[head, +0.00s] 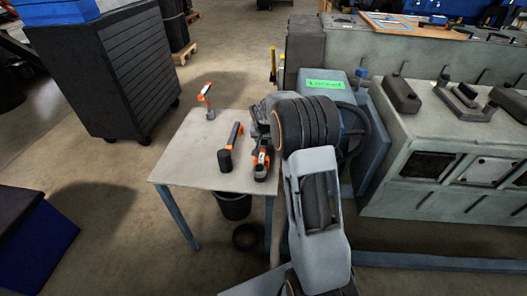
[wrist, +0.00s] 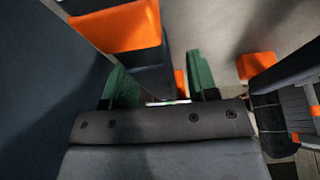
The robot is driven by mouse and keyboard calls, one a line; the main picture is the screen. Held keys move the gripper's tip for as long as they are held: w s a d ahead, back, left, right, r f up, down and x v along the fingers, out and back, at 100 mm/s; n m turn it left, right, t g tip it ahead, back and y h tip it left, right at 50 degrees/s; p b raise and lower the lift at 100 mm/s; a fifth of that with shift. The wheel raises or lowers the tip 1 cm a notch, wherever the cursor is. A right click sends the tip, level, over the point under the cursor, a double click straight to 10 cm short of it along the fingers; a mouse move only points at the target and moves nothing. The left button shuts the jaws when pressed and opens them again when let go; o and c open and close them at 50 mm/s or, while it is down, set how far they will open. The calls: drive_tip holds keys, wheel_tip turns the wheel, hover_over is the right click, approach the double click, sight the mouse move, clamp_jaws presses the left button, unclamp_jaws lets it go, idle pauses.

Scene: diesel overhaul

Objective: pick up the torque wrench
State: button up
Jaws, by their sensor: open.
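My gripper (wrist: 160,84) is open in the wrist view, with its two green fingers apart. A dark tool with an orange band (wrist: 125,27) reaches down between the fingers, close to the camera. I cannot tell whether it touches them, nor surely whether it is the torque wrench. In the head view an orange and black tool (head: 262,164) lies on the table just below my gripper, partly covered by my arm. Another orange and black tool (head: 229,150) lies to its left. My fingertips are hidden in the head view.
The grey table (head: 178,160) also holds an orange tool with a grey base (head: 208,101) at the back. A grey engine block (head: 400,130) stands to the right. A black cabinet (head: 115,75) stands at the left. The table's left side is clear.

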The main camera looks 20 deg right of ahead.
clamp_jaws()
idle(0.5)
idle(1.0)
